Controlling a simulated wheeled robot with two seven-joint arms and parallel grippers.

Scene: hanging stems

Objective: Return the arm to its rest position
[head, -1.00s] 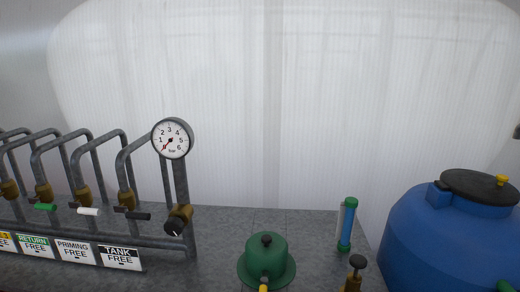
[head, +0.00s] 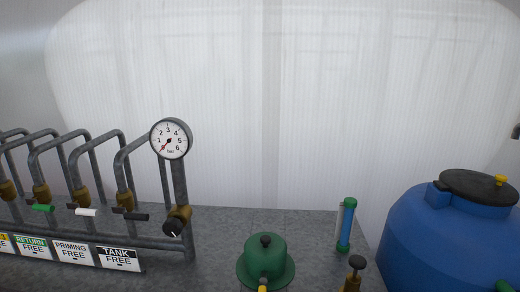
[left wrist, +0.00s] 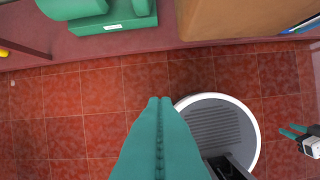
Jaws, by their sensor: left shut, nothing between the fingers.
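My left gripper (left wrist: 159,106) shows in the left wrist view as two teal fingers pressed together, with nothing between them. It points down over the red tiled floor, clear of the things around it. A small teal-tipped gripper, which looks like my right one (left wrist: 294,131), shows at the right edge of that view. It is too small to tell whether its fingers are apart. Neither arm shows in the head view.
The head view shows a grey bench (head: 215,222) with pipes and valves, a pressure gauge (head: 171,138), a green domed unit (head: 266,262), a blue-green tube (head: 346,225) and a blue tank (head: 435,240). The wrist view shows green equipment (left wrist: 110,15) and open floor (left wrist: 65,120).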

